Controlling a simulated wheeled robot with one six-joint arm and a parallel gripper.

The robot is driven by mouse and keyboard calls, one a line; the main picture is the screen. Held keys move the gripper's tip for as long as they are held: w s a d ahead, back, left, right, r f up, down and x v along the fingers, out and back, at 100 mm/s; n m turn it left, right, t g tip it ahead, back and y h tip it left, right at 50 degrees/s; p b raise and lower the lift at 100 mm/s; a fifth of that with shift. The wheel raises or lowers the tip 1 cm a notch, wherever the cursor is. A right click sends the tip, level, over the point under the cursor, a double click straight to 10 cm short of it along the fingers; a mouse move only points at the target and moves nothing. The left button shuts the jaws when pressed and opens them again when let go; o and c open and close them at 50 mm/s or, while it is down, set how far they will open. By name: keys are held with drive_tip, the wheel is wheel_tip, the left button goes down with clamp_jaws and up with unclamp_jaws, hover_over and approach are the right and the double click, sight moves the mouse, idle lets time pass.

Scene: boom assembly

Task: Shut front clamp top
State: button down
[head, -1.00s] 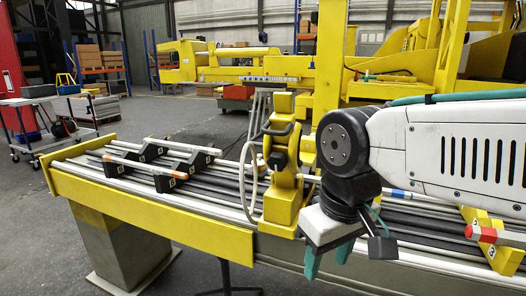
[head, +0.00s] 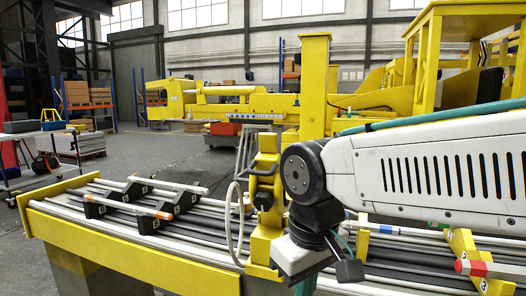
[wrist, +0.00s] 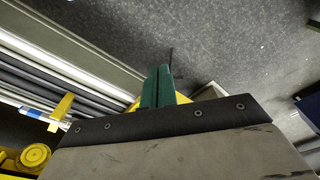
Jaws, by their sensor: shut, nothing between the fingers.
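A yellow clamp (head: 264,192) stands upright on the near edge of the bench in the head view, with a dark lever near its top and a pale ring-shaped handwheel (head: 235,224) at its left. Whether its top is fully closed is hard to tell. My gripper (head: 305,287) points down just right of and below the clamp, its teal fingers partly cut off by the frame's lower edge. In the wrist view my gripper (wrist: 158,88) shows its two teal fingers together with nothing between them, above the grey floor. Part of the clamp is hidden behind my arm.
The bench's long pale and dark rods (head: 110,222) run beneath the clamp. Black notched blocks (head: 150,208) hold two thin rods at left. A yellow bracket (head: 462,246) and a red-tipped rod (head: 480,268) lie right of my arm. Open floor (wrist: 235,50) lies beyond my fingers.

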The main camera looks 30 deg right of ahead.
drive_tip(key=w+d+r+n+t+h, duration=0.1)
drive_tip(key=w+r+n+h, duration=0.1)
drive_tip(key=w+r+n, duration=1.15)
drive_tip(key=w+d+r+n+t+h, duration=0.1)
drive_tip(key=w+r+n+t+h, duration=0.1)
drive_tip(key=w+r+n, duration=1.1)
drive_tip(key=w+d+f, duration=0.1)
drive_tip(key=d+f, duration=0.4)
drive_tip(key=d, duration=0.1)
drive_tip(key=shift+w+d+m, duration=0.15)
drive_tip(key=shift+w+m, duration=0.25)
drive_tip(key=shift+m, duration=0.05)
